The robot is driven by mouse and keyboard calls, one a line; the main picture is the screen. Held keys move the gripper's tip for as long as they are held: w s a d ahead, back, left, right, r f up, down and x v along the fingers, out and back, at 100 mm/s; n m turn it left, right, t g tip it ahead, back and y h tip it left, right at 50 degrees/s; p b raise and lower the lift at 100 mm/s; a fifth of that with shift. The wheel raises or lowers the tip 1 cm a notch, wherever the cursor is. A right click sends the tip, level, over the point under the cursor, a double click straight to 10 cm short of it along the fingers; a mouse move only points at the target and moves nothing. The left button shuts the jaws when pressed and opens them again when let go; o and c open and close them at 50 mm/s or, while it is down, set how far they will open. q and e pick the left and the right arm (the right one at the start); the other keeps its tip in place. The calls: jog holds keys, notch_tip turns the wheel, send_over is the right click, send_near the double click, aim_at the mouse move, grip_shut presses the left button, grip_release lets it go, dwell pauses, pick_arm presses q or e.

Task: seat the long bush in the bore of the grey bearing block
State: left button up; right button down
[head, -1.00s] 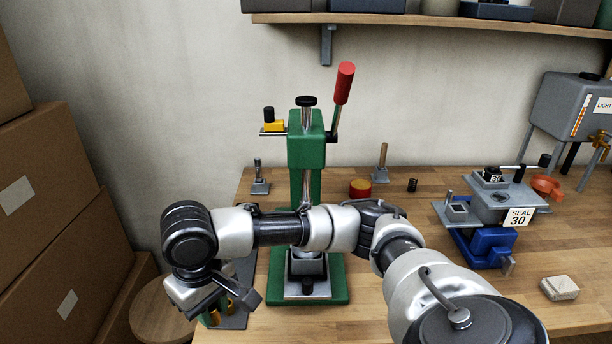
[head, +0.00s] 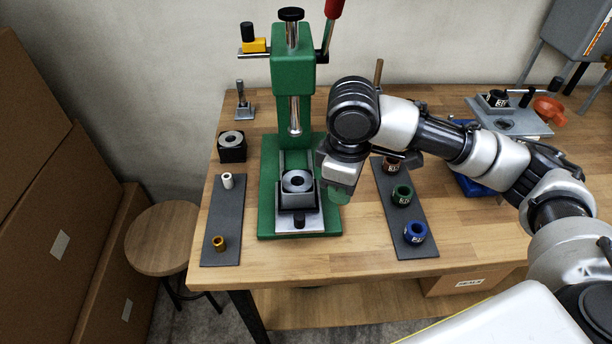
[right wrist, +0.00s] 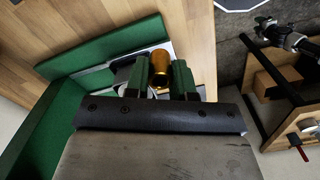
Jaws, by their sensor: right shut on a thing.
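The grey bearing block (head: 297,200) sits on the base of the green press (head: 266,205), under the ram, with its round bore facing up. My right gripper (head: 338,194) points down just right of the block. In the right wrist view its green fingers (right wrist: 160,78) are shut on a brass-coloured bush (right wrist: 160,66), which looks like the long bush. The bush is hidden in the head view. Part of the press and the block shows behind the bush in the wrist view, and I cannot tell the exact gap. My left gripper is out of view.
A dark strip (head: 212,213) at left bears a white bush (head: 227,181) and a short brass bush (head: 218,243). A black block (head: 232,153) stands behind it. Another strip (head: 408,240) holds red, green and blue rings. The press ram (head: 295,115) hangs above the block.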

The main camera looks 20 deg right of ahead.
jog(key=n, duration=0.1)
jog(key=r+n, duration=0.1)
jog(key=n, duration=0.3)
jog(key=shift+d+r+p, duration=0.2)
jog(key=shift+r+p, duration=0.1)
jog(key=n, duration=0.3)
jog(key=shift+w+d+r, duration=0.1)
jog(key=shift+r, duration=0.25)
notch_tip(320, 180, up, 4)
jog(key=d+f+n+p, duration=0.1)
jog(key=d+n+p, duration=0.1)
jog(key=n, duration=1.3)
jog(key=n+p, duration=0.4)
jog(key=n, duration=0.5)
send_over(298, 184)
notch_tip(298, 184, down, 4)
jog(key=shift+f, duration=0.2)
notch_tip(298, 184, down, 4)
jog(key=shift+r+p, duration=0.1)
jog(key=shift+p, duration=0.45)
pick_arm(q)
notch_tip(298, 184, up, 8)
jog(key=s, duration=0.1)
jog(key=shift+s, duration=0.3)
pick_arm(e)
jog(key=shift+f, duration=0.2)
